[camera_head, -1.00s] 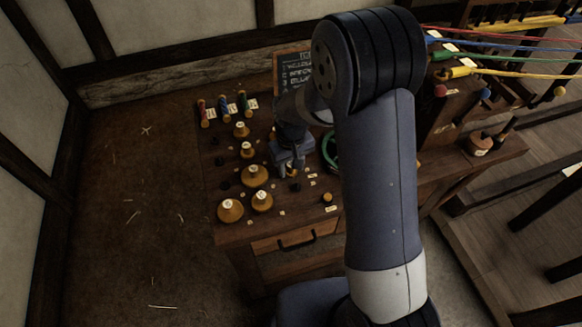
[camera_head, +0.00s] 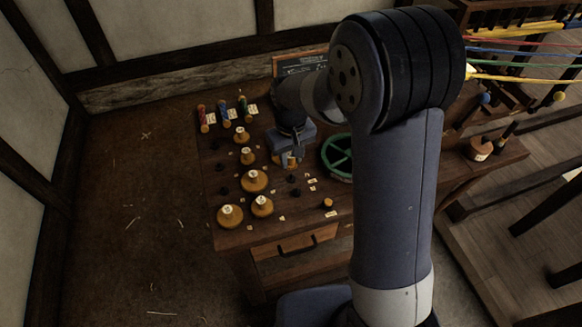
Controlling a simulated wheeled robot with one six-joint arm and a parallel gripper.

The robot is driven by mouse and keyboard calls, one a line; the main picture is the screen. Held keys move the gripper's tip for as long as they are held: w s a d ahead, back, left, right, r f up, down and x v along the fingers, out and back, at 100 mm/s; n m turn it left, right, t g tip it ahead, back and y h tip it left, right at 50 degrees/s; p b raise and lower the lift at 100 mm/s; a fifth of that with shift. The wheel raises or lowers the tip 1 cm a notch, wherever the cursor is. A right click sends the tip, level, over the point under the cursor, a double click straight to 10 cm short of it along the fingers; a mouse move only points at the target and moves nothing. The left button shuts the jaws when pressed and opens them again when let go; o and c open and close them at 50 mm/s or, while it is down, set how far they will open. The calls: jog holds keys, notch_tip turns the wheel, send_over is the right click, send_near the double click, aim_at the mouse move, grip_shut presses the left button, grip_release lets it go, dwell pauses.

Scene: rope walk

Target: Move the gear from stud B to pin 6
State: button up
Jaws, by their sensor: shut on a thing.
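My gripper (camera_head: 287,160) is shut on a yellow-orange gear (camera_head: 289,163) over the middle of the bench, right of the rows of gears. Only part of this gear shows between the jaws; I cannot tell how far above the bench top it is. Other yellow-orange gears with pale-topped hubs sit on the bench, among them a small one (camera_head: 247,157), a larger one (camera_head: 254,181) and two near the front (camera_head: 262,206) (camera_head: 230,216). Small dark pegs and pale labels lie between them. The labels are too small to read, so I cannot pick out stud B or pin 6.
A green spoked wheel (camera_head: 337,157) lies right of my gripper. Three coloured spools (camera_head: 224,115) stand at the back left. A small orange-topped piece (camera_head: 328,203) is at the front right. My arm hides the bench's right-middle part. A chalkboard (camera_head: 300,65) stands behind.

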notch_tip(320, 180, up, 4)
jog(key=shift+r, duration=0.25)
jog(key=shift+r+p, duration=1.65)
jog(key=shift+r, duration=0.15)
jog(key=shift+f, duration=0.1)
